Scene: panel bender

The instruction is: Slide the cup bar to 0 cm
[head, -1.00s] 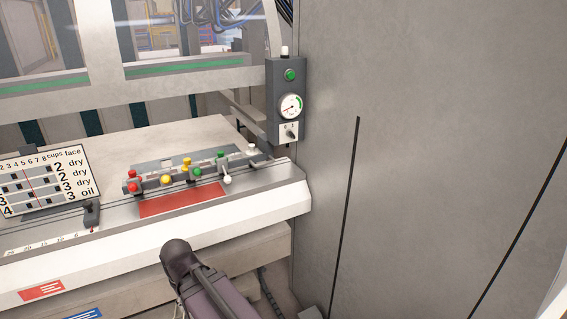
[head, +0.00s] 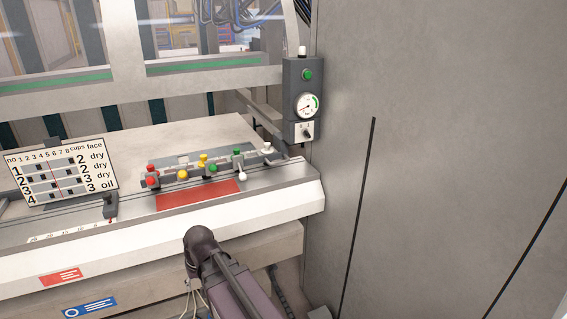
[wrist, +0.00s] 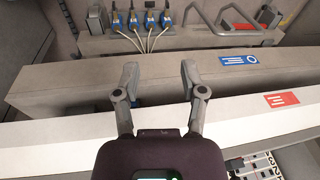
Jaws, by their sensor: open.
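In the head view, a printed scale (head: 72,231) runs along the machine's front ledge, with 0 at its right end. A dark slider block (head: 110,204) stands on the ledge close to the 0 end, and a red mark shows just below it. I take this block to be part of the cup bar; its exact reading is too small to tell. My gripper (wrist: 159,74) is open and empty in the wrist view, its two fingers spread in front of the machine's pale front beams. The gripper's fingers do not show in the head view.
A numbered card (head: 60,172) stands at left. Coloured knobs and levers (head: 203,163) stand behind a red plate (head: 198,195). A control box (head: 303,100) with a gauge hangs at the right, beside a large grey panel (head: 440,150). Blue connectors (wrist: 150,19) show in the wrist view.

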